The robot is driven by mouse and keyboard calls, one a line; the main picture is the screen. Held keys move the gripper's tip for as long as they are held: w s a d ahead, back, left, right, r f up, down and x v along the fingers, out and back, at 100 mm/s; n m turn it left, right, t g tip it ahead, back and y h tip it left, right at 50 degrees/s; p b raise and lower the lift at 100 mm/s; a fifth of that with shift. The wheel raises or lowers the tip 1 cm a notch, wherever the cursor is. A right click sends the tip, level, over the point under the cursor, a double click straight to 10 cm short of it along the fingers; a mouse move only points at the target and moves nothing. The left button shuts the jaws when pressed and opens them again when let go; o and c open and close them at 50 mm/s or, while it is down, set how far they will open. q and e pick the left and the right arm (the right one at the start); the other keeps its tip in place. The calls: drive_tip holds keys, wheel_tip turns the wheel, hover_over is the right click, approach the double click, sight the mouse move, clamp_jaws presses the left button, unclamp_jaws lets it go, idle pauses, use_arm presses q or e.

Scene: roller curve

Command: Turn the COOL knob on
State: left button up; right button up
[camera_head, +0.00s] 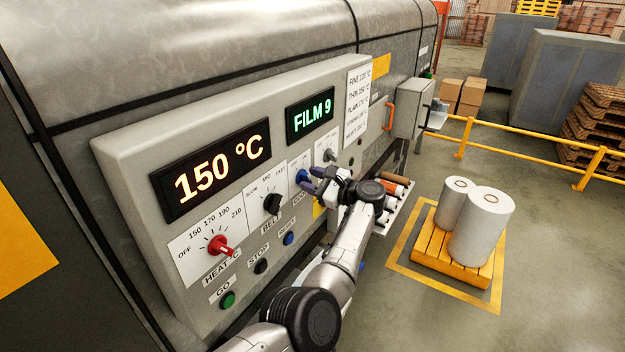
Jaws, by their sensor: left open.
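The blue COOL knob (302,176) is on the grey control panel (130,160), right of the black BELT knob (272,204). Its label below is partly hidden by my gripper. My left gripper (313,180) is open, with its dark fingertips close to the right side of the blue knob. I cannot tell whether they touch it or reach around it. The knob's pointer direction is too small to read. My right gripper is not in view.
The red HEAT knob (220,245) is lower left, with green GO (228,299), black STOP (261,266) and blue (288,238) buttons below the knobs. A grey knob (329,155) is just beyond my gripper. Displays read 150 °C (210,170) and FILM 9 (311,118).

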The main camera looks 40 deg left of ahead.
use_arm(q)
clamp_jaws()
drive_tip(key=shift+f+m+b, duration=0.15)
drive_tip(key=shift+m+b, duration=0.25)
drive_tip(key=shift+b, duration=0.35)
drive_tip(key=m+b, duration=0.3)
drive_tip(key=b, duration=0.1)
drive_tip(key=shift+w, duration=0.1)
drive_tip(key=shift+m+b, duration=0.85)
drive_tip(key=shift+m, duration=0.35)
drive_tip(key=m, duration=0.3)
drive_tip(key=shift+w+r+m, duration=0.1)
drive_tip(key=shift+r+m, duration=0.1)
drive_tip(key=shift+m, duration=0.1)
